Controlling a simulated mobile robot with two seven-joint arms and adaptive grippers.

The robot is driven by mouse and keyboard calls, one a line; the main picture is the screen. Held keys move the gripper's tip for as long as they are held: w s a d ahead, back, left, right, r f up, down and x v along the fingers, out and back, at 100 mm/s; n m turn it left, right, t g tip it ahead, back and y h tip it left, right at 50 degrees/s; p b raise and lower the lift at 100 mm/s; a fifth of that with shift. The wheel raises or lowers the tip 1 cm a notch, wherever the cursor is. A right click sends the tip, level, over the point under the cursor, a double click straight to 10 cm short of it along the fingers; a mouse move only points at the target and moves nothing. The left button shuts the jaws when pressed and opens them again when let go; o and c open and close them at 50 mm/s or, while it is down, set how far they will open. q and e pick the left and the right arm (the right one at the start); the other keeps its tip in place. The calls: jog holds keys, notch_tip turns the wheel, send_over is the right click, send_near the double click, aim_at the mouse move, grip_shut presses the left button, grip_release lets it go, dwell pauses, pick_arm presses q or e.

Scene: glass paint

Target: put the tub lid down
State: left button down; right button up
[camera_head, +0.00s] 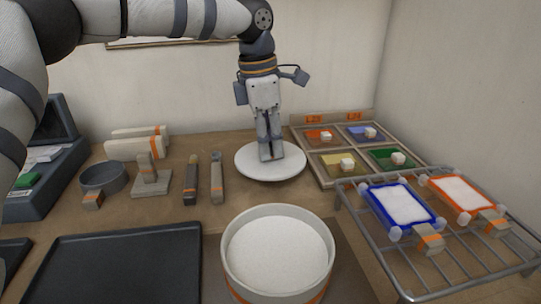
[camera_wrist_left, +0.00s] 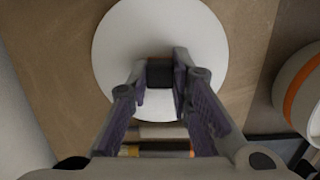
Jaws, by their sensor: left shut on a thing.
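The tub lid (camera_head: 294,165) is a flat white disc at the middle back of the table. It also shows in the left wrist view (camera_wrist_left: 204,40), with a dark knob (camera_wrist_left: 159,73) at its centre. My left gripper (camera_head: 271,154) points straight down and is shut on this knob. The lid looks level and at or just above the wooden table; I cannot tell whether it touches. The tub (camera_head: 229,258) stands open in front of it, filled with white powder, with an orange band. My right gripper is not in view.
To the right of the lid is a wooden tray (camera_head: 333,181) of coloured glass squares. A wire rack (camera_head: 455,254) holds blue and orange framed panels. Tools with grey handles (camera_head: 191,181) lie left of the lid. A black tray (camera_head: 120,268) lies front left.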

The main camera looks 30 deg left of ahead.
pick_arm(q)
jog(key=shift+w+f, duration=0.1)
jog(key=shift+f, duration=1.7)
jog(key=c, duration=1.5)
grip_release()
jog(key=shift+o, duration=0.2)
jog(key=shift+r, duration=0.1)
notch_tip(320, 180, up, 12)
jog(key=a, duration=0.1)
jog(key=shift+s, duration=0.45)
jog(key=shift+a, duration=0.1)
